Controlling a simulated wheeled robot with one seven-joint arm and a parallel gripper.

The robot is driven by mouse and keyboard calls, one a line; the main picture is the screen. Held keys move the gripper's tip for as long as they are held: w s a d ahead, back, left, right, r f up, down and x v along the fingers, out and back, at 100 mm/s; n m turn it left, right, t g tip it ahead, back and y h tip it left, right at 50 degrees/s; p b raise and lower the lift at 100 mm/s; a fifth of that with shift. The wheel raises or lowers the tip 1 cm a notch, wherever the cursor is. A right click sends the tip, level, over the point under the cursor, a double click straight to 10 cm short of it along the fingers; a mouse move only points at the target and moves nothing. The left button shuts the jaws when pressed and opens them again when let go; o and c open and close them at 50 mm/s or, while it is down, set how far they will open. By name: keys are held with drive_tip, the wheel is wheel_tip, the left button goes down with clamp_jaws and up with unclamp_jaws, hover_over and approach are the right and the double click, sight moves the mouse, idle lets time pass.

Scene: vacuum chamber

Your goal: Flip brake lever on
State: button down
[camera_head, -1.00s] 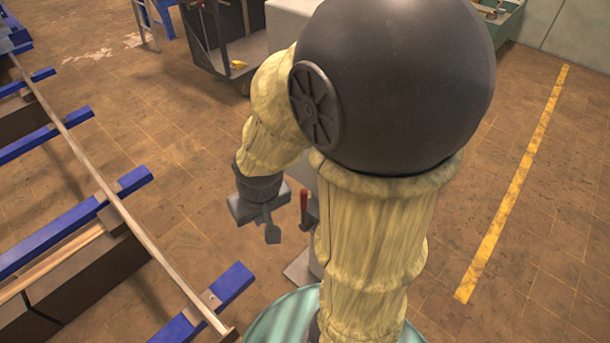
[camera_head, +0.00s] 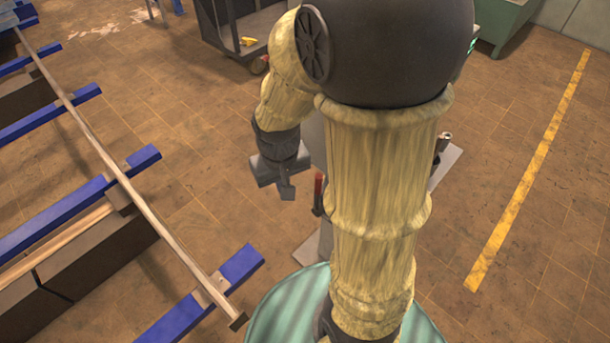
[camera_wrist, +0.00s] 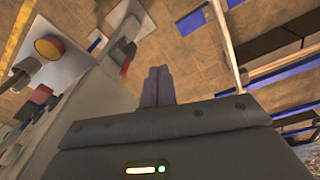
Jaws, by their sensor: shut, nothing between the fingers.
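A lever with a red handle (camera_head: 318,188) stands upright on the machine, just left of my arm in the head view. It is likely the brake lever; its lower part is partly hidden by my arm. My gripper (camera_head: 287,192) is a little to its left, at about the same height in the picture, with a small gap between them. In the wrist view the two fingers of my gripper (camera_wrist: 158,72) are together and hold nothing. A small red part (camera_wrist: 125,66) with dark pieces shows left of the fingers there; I cannot tell whether it is the same lever.
Blue beams with a long rail (camera_head: 130,190) run along the left of the head view. A dark cart (camera_head: 240,30) stands behind. Brown floor is open between.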

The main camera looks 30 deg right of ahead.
drive_tip(key=w+d+f+m+g+h+b, duration=0.1)
drive_tip(key=w+d+f+g+h+b, duration=0.3)
drive_tip(key=w+f+b, duration=0.45)
drive_tip(key=w+d+f+m+g+h+b, duration=0.1)
drive_tip(key=w+f+m+g+h+b, duration=0.1)
drive_tip(key=w+f+h+b, duration=0.65)
drive_tip(key=w+a+f+m+h, duration=0.1)
drive_tip(key=w+a+f+h, duration=0.2)
drive_tip(key=w, duration=0.2)
drive_tip(key=shift+a+f+t, duration=0.15)
drive_tip(key=shift+f+t, duration=0.15)
drive_tip(key=shift+f, duration=0.1)
drive_tip(key=shift+h, duration=0.25)
drive_tip(key=s+p+x, duration=0.2)
drive_tip(key=s+x, duration=0.1)
drive_tip(key=x, duration=1)
drive_tip(key=shift+a+f+p, duration=0.3)
drive_tip(key=shift+a+p, duration=0.05)
drive_tip(key=shift+a, duration=0.05)
